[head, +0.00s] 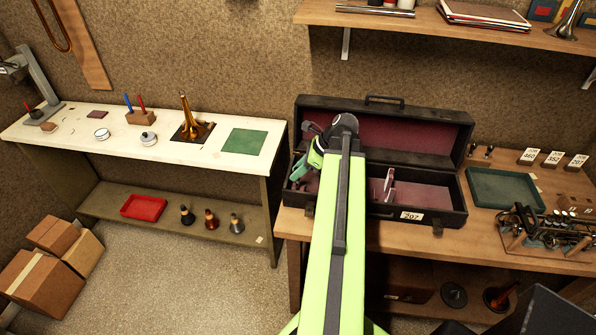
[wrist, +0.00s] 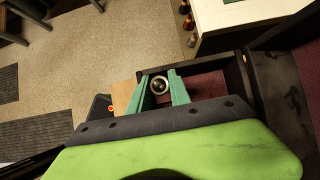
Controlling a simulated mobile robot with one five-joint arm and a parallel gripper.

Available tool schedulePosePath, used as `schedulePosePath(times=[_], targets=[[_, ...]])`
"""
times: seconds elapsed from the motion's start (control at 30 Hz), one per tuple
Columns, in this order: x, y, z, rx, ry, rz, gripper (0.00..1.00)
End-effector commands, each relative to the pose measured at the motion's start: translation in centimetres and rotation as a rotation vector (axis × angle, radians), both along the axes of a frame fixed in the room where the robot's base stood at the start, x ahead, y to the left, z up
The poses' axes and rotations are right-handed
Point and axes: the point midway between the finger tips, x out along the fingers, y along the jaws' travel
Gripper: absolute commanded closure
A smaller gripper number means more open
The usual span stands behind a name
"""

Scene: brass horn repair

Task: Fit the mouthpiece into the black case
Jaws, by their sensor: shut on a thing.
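The black case (head: 440,222) lies open on the wooden bench, its lid raised at the back and its inside lined in dark red. A tag reading 207 sits on its front edge. My gripper (head: 298,172) is over the left end of the case. In the wrist view my gripper (wrist: 162,88) is shut on the mouthpiece (wrist: 159,85), which shows as a round metal rim with a dark centre between the green fingers. The case wall (wrist: 238,75) shows behind the fingers there. In the head view I cannot make out the mouthpiece. My arm hides part of the case.
A pinkish upright piece (head: 389,184) stands inside the case, right of my arm. A green tray (head: 505,189), number tags and a valve assembly (head: 548,230) are to the right. A white-topped bench (head: 75,129) stands to the left, beyond a narrow gap.

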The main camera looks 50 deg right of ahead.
Motion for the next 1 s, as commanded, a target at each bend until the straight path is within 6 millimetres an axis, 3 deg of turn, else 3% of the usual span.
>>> schedulePosePath(times=[1.0], targets=[[-0.1,-0.1,-1.3,0.0,0.0,-0.001,1.0]])
